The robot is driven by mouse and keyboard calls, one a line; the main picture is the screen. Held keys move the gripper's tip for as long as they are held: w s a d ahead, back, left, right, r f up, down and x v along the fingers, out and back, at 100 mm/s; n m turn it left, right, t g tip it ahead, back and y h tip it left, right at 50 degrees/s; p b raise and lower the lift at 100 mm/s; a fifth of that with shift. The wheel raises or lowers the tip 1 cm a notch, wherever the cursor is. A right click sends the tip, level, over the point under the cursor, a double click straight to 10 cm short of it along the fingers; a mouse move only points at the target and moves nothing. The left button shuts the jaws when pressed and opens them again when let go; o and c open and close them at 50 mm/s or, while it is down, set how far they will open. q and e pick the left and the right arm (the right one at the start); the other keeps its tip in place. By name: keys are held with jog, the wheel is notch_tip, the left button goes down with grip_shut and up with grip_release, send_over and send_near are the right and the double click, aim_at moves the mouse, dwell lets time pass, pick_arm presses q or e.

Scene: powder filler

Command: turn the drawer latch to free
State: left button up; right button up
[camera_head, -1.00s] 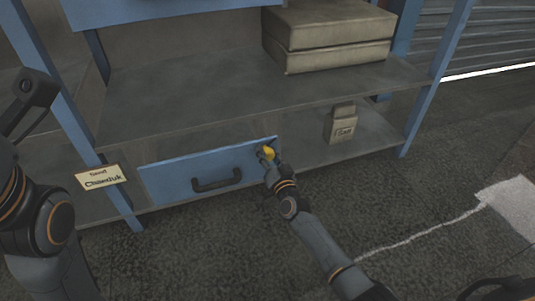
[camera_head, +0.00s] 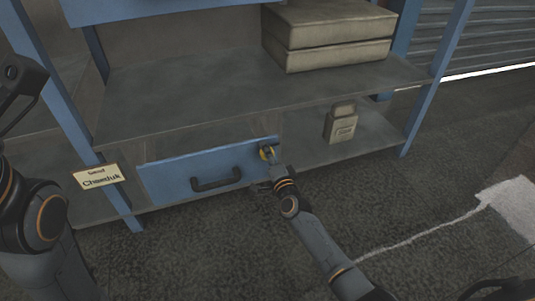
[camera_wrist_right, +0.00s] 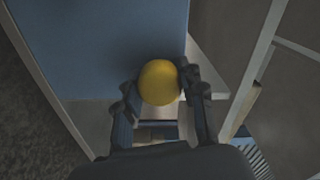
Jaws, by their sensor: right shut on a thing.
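The blue drawer (camera_head: 165,182) is in the lower shelf bay, with a dark bar handle (camera_head: 216,181) on its front. The yellow drawer latch (camera_head: 266,153) is at the drawer's upper right corner. My right gripper (camera_head: 269,158) is at the latch. In the right wrist view the latch shows as a rounded yellow knob (camera_wrist_right: 160,83) between the fingers of my right gripper (camera_wrist_right: 158,92), which is shut on it. The fingers hide part of its sides. My left arm shows at the left edge, but its gripper is not seen.
A tan box (camera_head: 335,52) sits on the middle shelf (camera_head: 190,95). A small tan labelled container (camera_head: 341,124) stands on the lower shelf, right of the drawer. A label card (camera_head: 97,176) is at the left post. The floor in front is open.

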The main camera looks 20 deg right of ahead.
dwell(0.4)
jog(key=o, duration=1.2)
jog(key=s, duration=0.7)
jog(key=shift+s+d, duration=0.15)
jog(key=shift+s, duration=0.1)
jog(key=shift+r, duration=0.1)
